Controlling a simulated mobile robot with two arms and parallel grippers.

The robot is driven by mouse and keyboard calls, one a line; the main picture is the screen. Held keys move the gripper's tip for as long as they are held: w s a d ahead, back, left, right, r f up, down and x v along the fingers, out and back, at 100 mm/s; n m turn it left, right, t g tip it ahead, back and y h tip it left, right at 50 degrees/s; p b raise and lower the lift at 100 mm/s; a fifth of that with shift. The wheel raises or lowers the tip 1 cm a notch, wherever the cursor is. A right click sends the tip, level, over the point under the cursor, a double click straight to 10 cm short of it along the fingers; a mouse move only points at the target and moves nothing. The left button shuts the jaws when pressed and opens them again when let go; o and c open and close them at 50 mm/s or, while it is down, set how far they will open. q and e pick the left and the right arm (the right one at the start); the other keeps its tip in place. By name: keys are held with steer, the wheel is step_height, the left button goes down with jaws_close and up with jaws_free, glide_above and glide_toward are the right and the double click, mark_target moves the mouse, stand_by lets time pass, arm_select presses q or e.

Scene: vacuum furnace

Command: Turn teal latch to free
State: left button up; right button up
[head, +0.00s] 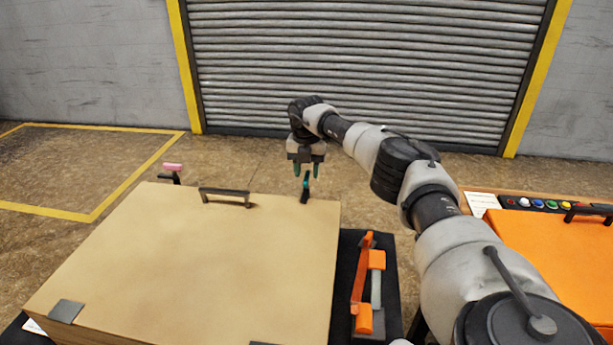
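The teal latch (306,187) stands upright at the far right edge of the tan box-like lid (200,260). It has a teal top and a dark lower part. My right gripper (308,171) hangs pointing down just above and behind the latch, with its two teal-green fingers apart. The latch top shows near the right-hand finger; whether they touch is unclear. I see nothing held between the fingers. My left gripper is out of view.
A black handle (225,197) and a pink-topped latch (172,168) are at the lid's far edge. Orange bars (361,275) lie on a dark surface right of the lid. An orange box (560,255) and a button panel (545,205) stand at the right. Floor beyond is clear.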

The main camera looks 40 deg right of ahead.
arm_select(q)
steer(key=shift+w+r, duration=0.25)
arm_select(e)
steer(key=shift+f, duration=0.8)
jaws_close()
